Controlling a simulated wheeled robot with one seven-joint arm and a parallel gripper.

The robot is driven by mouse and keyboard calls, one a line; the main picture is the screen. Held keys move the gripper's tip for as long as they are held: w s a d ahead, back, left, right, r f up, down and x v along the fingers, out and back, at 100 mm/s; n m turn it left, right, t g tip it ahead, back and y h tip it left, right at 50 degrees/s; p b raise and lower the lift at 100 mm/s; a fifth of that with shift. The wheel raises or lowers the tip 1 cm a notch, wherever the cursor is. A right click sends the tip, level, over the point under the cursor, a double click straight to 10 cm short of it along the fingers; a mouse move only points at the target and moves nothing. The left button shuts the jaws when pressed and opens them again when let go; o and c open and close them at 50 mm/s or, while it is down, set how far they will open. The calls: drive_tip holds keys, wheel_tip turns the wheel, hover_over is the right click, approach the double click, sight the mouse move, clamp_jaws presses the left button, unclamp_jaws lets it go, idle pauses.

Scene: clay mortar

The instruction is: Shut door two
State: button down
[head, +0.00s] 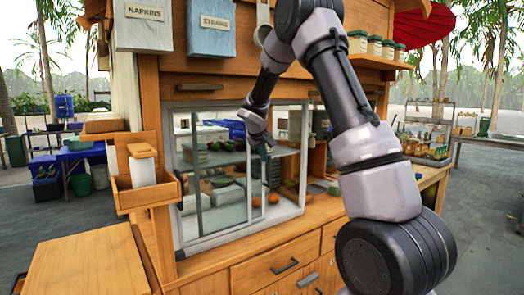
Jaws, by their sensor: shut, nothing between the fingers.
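A glass-fronted case (172,190) with pale grey frames is set into the wooden stall. Sliding glass panels stand in its left part, with an upright grey frame edge (196,175) near the left side. The right part of the front looks open, with shelves and orange fruit showing inside. No number shows on any door, so I cannot tell which is door two. My gripper (266,152) is shut and empty at the case front, right of the middle upright. My arm hides part of the right side. I cannot tell if the gripper touches a panel.
A wooden counter (205,262) with drawers runs below the case. A wooden box (148,195) with white containers sticks out at the left. Napkin (150,28) and straw boxes (211,28) hang above. Jars (375,46) stand on a shelf at upper right.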

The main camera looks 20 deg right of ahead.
drive_tip(key=shift+w+d+f, duration=0.2)
drive_tip(key=shift+w+f, duration=0.15)
drive_tip(key=shift+f, duration=0.15)
drive_tip(key=shift+d, duration=0.1)
drive_tip(key=w+d, duration=0.3)
drive_tip(key=d, duration=0.7)
drive_tip(key=w+d, duration=0.4)
drive_tip(key=d, duration=0.7)
drive_tip(key=shift+w, duration=0.25)
drive_tip(key=shift+d+r, duration=0.15)
